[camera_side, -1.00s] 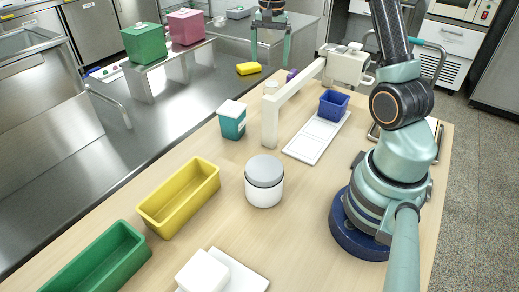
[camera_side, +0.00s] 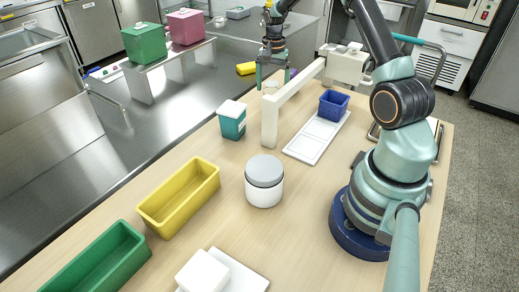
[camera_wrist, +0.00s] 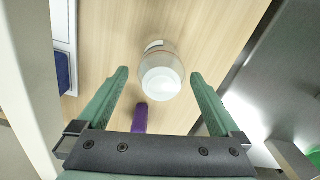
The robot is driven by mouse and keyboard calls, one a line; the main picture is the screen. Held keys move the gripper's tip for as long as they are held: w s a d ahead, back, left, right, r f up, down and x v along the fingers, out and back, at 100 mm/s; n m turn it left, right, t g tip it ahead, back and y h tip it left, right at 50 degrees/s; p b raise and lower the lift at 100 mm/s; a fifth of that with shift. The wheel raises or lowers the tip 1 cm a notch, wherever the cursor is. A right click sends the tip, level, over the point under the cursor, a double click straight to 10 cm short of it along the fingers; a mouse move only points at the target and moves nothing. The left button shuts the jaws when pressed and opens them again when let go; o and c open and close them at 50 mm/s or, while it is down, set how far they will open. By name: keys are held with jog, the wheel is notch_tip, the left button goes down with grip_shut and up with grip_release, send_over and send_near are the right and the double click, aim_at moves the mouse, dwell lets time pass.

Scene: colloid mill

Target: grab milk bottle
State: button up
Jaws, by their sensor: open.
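The milk bottle (camera_wrist: 160,75) is a whitish, partly clear round bottle, seen from above in the wrist view on the wooden table. In the side view the milk bottle (camera_side: 270,88) is small and pale at the far end of the table, partly hidden by the gripper. My gripper (camera_side: 273,81) is open, with its fingers pointing down over the bottle. In the wrist view the two green fingertips appear on either side of the bottle, with visible gaps. I cannot tell how far above it they are.
A purple object (camera_wrist: 140,118) lies beside the bottle. A white bracket arm (camera_side: 270,125) stands close by, with a blue bin (camera_side: 334,104) on a white tray (camera_side: 303,148). A teal-and-white carton (camera_side: 232,122), a grey-lidded jar (camera_side: 264,185) and a yellow bin (camera_side: 180,200) stand nearer.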

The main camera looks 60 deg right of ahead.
aim_at(272, 93)
jog(key=shift+f, duration=1.5)
jog(key=c, duration=1.3)
jog(key=shift+w+r, duration=0.1)
jog(key=shift+r, duration=0.05)
